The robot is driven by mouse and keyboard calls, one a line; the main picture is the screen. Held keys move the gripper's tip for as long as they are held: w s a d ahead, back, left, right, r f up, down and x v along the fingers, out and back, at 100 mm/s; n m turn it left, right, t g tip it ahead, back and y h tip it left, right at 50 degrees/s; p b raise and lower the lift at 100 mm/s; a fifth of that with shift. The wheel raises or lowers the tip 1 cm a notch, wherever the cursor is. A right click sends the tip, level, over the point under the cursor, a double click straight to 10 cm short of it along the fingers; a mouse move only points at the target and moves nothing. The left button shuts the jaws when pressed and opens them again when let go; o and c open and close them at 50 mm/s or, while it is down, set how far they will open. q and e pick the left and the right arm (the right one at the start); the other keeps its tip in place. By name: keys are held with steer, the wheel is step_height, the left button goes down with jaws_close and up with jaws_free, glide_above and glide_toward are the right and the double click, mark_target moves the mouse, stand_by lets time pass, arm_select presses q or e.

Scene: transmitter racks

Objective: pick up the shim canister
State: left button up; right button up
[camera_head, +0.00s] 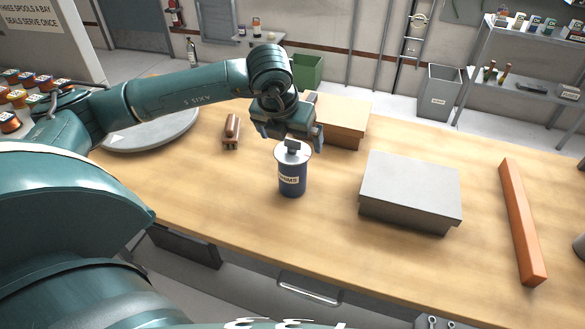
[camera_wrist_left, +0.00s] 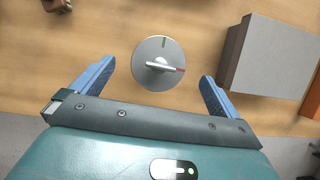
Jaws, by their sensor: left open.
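The shim canister (camera_head: 291,172) stands upright on the wooden bench. It is dark blue with a white label and a pale grey lid with a knob. In the left wrist view the round lid (camera_wrist_left: 150,77) shows from above, with a bar-shaped knob and green and red marks. My left gripper (camera_head: 290,140) is open just above and behind the canister in the head view. In the left wrist view its two blue fingers (camera_wrist_left: 153,83) are spread wide, one on each side of the lid, with gaps between. My right gripper is not in view.
A grey box (camera_head: 410,185) stands right of the canister, and an orange bar (camera_head: 522,220) lies farther right. A cardboard-coloured box (camera_head: 345,120) is behind my gripper. A small brown object (camera_head: 231,131) and a grey disc (camera_head: 150,132) are left. Bare bench lies in front of the canister.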

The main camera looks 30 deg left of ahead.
mark_target(292, 140)
arm_select(q)
steer(key=x, duration=0.3)
steer(key=shift+w+f, duration=0.2)
steer(key=c, duration=1.6)
steer(key=shift+r, duration=0.1)
steer(key=shift+c, duration=0.5)
